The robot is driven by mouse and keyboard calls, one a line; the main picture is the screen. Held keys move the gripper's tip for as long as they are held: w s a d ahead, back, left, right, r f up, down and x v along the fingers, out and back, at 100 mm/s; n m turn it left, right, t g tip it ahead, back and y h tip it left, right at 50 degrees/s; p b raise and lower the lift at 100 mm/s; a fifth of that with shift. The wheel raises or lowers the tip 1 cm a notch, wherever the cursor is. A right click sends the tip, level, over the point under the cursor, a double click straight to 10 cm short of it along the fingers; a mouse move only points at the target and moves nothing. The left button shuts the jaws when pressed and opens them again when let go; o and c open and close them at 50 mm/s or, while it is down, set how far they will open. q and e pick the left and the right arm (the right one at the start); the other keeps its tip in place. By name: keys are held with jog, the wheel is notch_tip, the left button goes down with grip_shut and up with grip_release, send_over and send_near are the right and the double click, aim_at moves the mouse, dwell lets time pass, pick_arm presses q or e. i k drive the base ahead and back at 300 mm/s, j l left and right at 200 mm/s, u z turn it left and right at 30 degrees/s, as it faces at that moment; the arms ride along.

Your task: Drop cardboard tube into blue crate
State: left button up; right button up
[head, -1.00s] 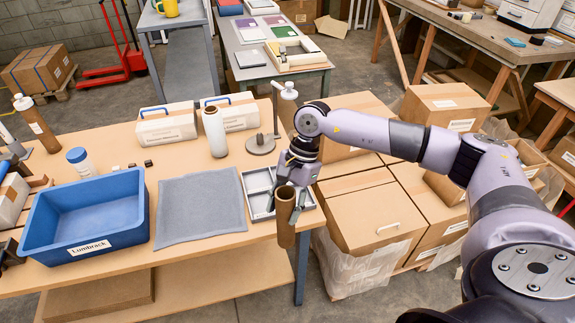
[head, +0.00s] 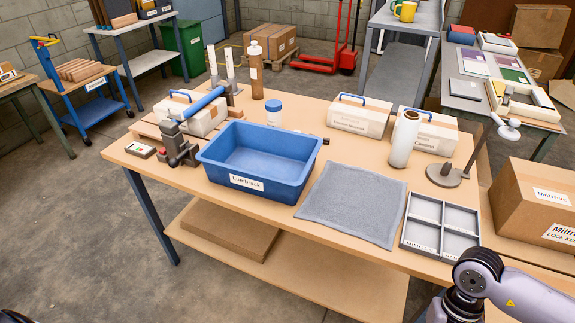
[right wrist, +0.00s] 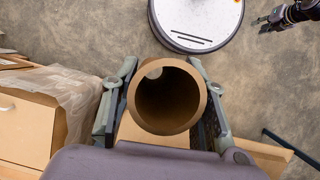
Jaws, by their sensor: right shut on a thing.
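The blue crate (head: 288,190) stands on the workbench in the head view, with a white label on its front wall. Its visible inside looks empty. The cardboard tube (right wrist: 199,102) shows end-on in the right wrist view, a brown hollow cylinder. My right gripper (right wrist: 166,106) is shut on the tube, with one finger along each side. In the head view only part of my right arm shows at the lower right, and the tube is out of that view. My left gripper (right wrist: 275,20) shows small at the top right of the right wrist view; its opening is unclear.
Right of the crate lie a grey mat (head: 352,203) and a divided grey tray (head: 440,225). Behind stand a white bottle (head: 403,140), a lidded jar (head: 273,112) and white boxes (head: 361,116). A blue-handled press (head: 178,148) is left of the crate. Cartons (head: 540,205) stand at right.

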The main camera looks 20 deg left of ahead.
aim_at(268, 174)
jog(key=j+z, duration=0.4)
jog(key=j, duration=0.45)
jog(key=j+z, duration=0.35)
jog(key=j, duration=1.1)
jog(key=k+j, duration=0.1)
jog(key=j, duration=0.5)
jog(key=j+z, duration=0.1)
jog(key=j, duration=0.45)
jog(key=k+j, duration=0.15)
jog(key=j, duration=0.45)
jog(key=k+j, duration=0.1)
jog(key=j, duration=1)
jog(key=k+z, duration=0.05)
